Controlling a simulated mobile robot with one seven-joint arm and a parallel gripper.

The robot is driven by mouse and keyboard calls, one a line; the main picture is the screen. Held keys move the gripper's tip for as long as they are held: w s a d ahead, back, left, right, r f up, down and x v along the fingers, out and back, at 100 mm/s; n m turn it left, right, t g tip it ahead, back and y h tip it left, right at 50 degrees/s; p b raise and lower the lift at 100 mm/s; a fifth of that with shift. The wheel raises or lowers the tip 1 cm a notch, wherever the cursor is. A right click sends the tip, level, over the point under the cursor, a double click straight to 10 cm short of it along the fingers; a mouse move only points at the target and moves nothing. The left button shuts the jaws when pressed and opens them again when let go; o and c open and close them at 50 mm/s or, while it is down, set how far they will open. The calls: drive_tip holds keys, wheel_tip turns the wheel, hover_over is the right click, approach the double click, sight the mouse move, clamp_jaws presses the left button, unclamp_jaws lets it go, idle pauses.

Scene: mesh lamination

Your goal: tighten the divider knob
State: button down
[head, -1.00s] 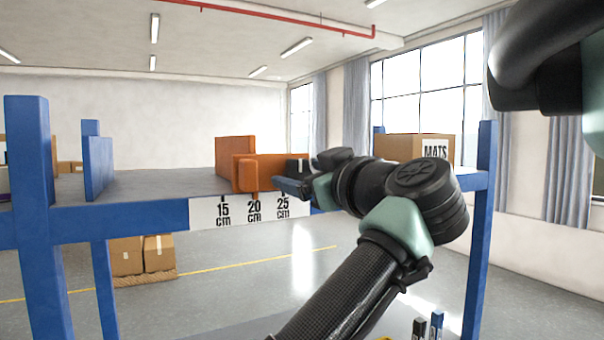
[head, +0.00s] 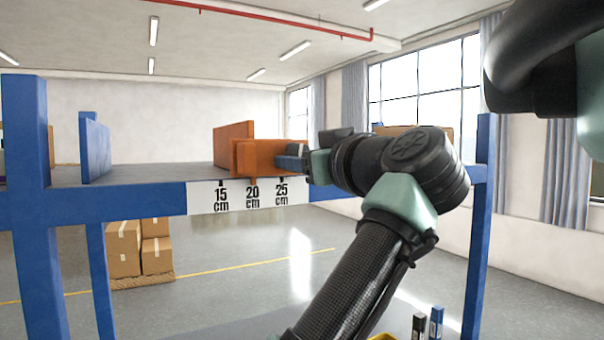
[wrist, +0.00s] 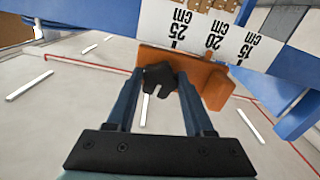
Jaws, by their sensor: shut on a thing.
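The orange divider (head: 234,132) stands on the blue shelf, its front piece close to the 20 cm mark of the white scale label (head: 235,195). In the wrist view the divider (wrist: 209,82) carries a dark, lobed knob (wrist: 160,77). My gripper (head: 287,158) reaches in from the right at the divider's front. In the wrist view my gripper (wrist: 160,84) has one finger on each side of the knob and is shut on it. In the head view the fingers and wrist hide the knob. How tight the knob is cannot be told.
The blue shelf beam (head: 110,199) runs below the divider, with a blue upright (head: 475,230) at right. A blue panel (head: 95,146) stands on the shelf at left. A cardboard box (head: 430,132) is mostly hidden behind my arm.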

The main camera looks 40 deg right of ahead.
drive_tip(key=shift+a+r+m+b, duration=0.1)
drive_tip(key=shift+m+b, duration=0.15)
drive_tip(key=shift+m, duration=3.7)
drive_tip(key=shift+a+m+b, duration=0.1)
drive_tip(key=shift+m+b, duration=0.1)
drive_tip(key=shift+m, duration=3.75)
drive_tip(key=shift+d+m, duration=0.1)
drive_tip(key=shift+m, duration=0.2)
drive_tip(key=shift+c, duration=1.4)
unclamp_jaws()
